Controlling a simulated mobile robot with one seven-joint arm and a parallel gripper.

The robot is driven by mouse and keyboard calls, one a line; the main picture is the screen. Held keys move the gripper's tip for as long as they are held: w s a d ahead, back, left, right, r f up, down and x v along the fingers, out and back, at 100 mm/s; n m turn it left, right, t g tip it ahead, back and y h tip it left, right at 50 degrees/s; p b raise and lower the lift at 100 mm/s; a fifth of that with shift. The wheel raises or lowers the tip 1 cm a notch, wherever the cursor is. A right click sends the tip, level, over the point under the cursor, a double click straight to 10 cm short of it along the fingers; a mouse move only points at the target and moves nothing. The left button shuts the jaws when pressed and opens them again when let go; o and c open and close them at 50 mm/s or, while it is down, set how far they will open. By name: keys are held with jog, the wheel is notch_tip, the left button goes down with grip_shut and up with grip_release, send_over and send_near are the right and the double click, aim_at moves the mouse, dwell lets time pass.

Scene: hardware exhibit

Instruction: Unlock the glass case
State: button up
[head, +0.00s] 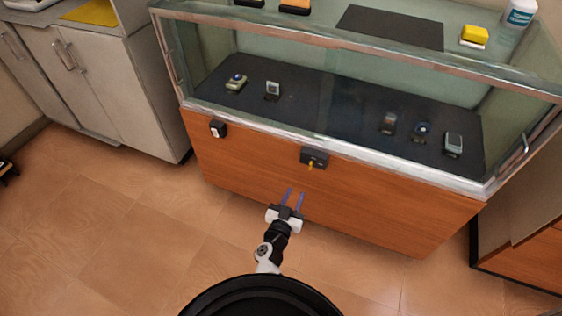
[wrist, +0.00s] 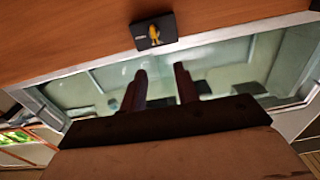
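The glass case (head: 300,140) has a wooden lower front and a glass top section with a metal frame. A black lock box (head: 315,153) sits on the wooden front just under the frame, with a yellow key (head: 311,165) at it. In the wrist view the lock box (wrist: 146,40) and upright-looking yellow key (wrist: 155,34) are at the top centre. My gripper (head: 295,193) is open and empty, in front of the wooden panel, below the lock in the head view. Its two fingers (wrist: 160,68) are apart, and the key is beyond their tips, not between them.
Several small devices, including a grey one (head: 453,144), lie on the dark shelf inside. A small black-and-white item (head: 218,129) is on the panel's left. Cabinets (head: 110,85) are at left; the floor (head: 100,230) is clear.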

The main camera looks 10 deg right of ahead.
aim_at(310, 167)
jog(key=x, duration=0.4)
jog(key=b+x, duration=0.1)
jog(key=x, duration=0.4)
jog(key=f+x, duration=0.1)
jog(key=x, duration=0.3)
jog(key=shift+d+b, duration=0.35)
jog(key=shift+d, duration=0.1)
jog(key=shift+f, duration=0.1)
grip_shut()
